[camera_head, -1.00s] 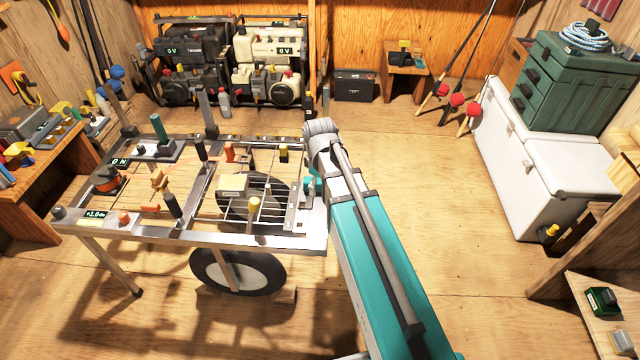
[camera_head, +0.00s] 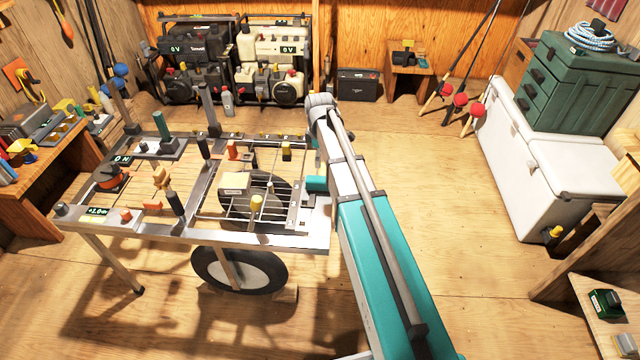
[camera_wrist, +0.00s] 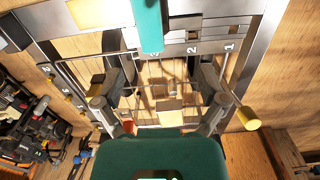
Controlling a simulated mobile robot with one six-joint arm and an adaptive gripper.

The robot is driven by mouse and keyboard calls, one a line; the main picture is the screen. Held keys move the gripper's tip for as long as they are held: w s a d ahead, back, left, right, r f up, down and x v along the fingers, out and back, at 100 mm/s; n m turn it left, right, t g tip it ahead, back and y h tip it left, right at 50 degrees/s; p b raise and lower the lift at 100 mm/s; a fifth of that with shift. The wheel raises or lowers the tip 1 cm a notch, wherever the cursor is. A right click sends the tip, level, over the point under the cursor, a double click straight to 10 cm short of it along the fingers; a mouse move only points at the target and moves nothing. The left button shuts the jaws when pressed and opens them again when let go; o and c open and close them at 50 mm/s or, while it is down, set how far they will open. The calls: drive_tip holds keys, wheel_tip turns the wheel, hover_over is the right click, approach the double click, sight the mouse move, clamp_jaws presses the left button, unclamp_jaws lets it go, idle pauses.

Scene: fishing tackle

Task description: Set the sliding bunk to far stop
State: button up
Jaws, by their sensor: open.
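The trailer-like metal frame (camera_head: 280,241) stands left of my arm in the head view. Its right-hand plate (camera_head: 297,206) also shows in the wrist view as a rail with stops marked 1 and 2 (camera_wrist: 212,49). A teal bar (camera_wrist: 151,25) lies across that rail beside mark 2. I cannot tell whether it is the sliding bunk. A teal piece (camera_head: 316,184) shows beside the plate in the head view. My gripper (camera_wrist: 162,80) is open, with its fingers apart and nothing visibly held.
A wire rack (camera_head: 235,212) holds a pale box (camera_head: 235,183) beside a yellow-topped handle (camera_head: 256,202). Several upright posts stand on the frame's left half. A white cooler (camera_head: 550,170) stands at the right, with clear floor between it and my arm.

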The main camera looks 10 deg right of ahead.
sight(320, 178)
drive_tip(key=shift+w+d+n, duration=0.2)
drive_tip(key=shift+w+n, duration=0.2)
drive_tip(key=shift+w, duration=0.45)
drive_tip(key=shift+f, duration=0.2)
wheel_tip(320, 178, down, 14)
drive_tip(key=b, duration=1.3)
drive_tip(key=shift+r+b, duration=0.25)
drive_tip(key=shift+b, duration=0.15)
